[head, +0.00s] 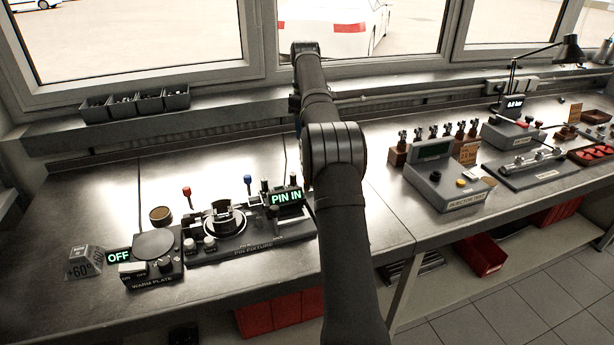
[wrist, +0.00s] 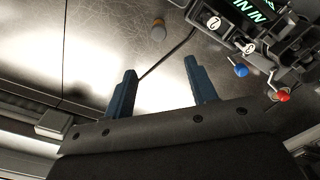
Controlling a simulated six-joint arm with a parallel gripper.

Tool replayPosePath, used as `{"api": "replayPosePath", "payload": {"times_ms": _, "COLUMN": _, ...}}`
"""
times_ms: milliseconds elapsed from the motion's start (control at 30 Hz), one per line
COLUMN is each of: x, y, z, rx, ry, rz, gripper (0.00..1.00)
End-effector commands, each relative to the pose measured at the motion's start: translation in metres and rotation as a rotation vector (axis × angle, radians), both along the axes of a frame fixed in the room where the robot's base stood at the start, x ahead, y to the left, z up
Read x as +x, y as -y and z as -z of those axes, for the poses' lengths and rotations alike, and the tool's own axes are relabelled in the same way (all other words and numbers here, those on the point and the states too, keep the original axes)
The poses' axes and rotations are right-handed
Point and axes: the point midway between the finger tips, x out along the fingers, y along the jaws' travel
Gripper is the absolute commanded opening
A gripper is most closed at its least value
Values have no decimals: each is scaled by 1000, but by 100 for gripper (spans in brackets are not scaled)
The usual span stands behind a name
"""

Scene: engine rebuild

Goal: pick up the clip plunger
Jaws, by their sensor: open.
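My gripper (wrist: 160,72) is open, with its two blue fingers apart and nothing between them in the wrist view. A small grey-brown cylindrical piece (wrist: 158,30) stands on the bench beyond the fingertips, apart from them. It may be the clip plunger, but I cannot tell for sure. The pin fixture (head: 222,222) is left of my arm in the head view, with a lit PIN IN display (head: 286,198). Part of it shows at the upper right of the wrist view. My arm hides part of the bench, and my gripper is not visible in the head view.
Blue (wrist: 240,70) and red (wrist: 283,96) lever knobs stand up at the fixture. The warm plate (head: 153,247) is left of it. The injector test unit (head: 447,185) is right of my arm. Small parts bins (head: 137,103) sit on the window ledge. The bench behind the fixture is mostly clear.

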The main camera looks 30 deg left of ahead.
Motion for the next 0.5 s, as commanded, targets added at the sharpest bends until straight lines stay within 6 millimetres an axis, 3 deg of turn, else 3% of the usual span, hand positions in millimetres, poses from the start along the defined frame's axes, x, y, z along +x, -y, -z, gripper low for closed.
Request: {"api": "replayPosePath", "payload": {"times_ms": 500, "x": -1, "y": 0, "z": 96, "rx": -1, "ry": -1, "rz": -2, "gripper": 52}}
